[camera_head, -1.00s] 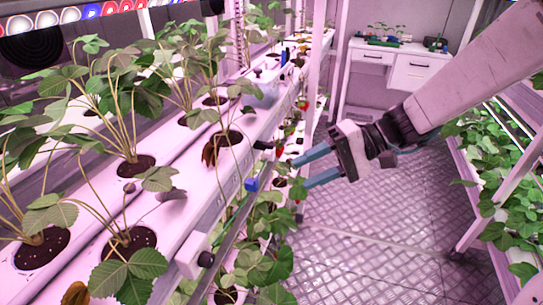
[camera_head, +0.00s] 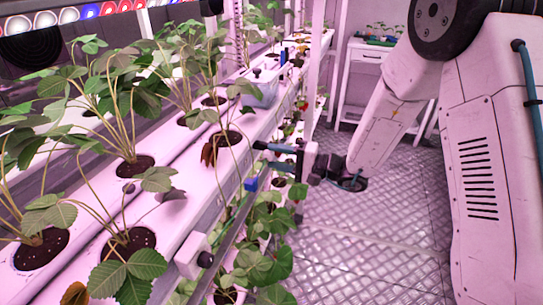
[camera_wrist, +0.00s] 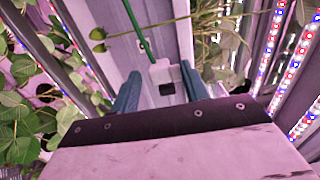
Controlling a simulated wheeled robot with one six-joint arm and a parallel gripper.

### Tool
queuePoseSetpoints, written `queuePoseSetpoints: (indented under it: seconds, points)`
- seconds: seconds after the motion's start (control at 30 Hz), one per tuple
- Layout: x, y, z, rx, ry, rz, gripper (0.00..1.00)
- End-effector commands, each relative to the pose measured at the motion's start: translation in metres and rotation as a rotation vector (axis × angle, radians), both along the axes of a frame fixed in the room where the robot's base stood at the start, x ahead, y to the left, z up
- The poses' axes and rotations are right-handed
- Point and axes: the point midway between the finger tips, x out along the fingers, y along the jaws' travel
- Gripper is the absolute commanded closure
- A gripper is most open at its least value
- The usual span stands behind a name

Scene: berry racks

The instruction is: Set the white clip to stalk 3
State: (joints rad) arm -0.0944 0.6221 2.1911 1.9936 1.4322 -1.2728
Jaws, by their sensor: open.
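My gripper (camera_head: 272,156) is open, its blue fingers pointing left at the front edge of the planted rack. In the wrist view a small white block with a dark square face (camera_wrist: 162,72) shows between the open fingers (camera_wrist: 157,92), with no visible grip on it. A green strand rises from it. I cannot tell for sure if this is the white clip. Another white block with a black knob (camera_head: 191,255) sits at the rack's front edge, nearer the camera. No stalk numbers are readable, so I cannot tell which is stalk 3.
The rack (camera_head: 90,255) holds several leafy plants in dark-soil holes. A pale box (camera_head: 262,92) stands on the rack farther back. A white cabinet (camera_head: 362,75) stands behind.

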Motion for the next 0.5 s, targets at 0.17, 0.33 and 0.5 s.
queuePoseSetpoints:
  seconds: [0.17, 0.33, 0.5]
  points:
    - [0.006, 0.017, 0.000, 0.000, 0.000, 0.002, 0.55]
    - [0.007, 0.021, 0.000, 0.000, 0.000, 0.001, 0.55]
    - [0.007, 0.020, 0.000, 0.000, 0.001, 0.001, 0.60]
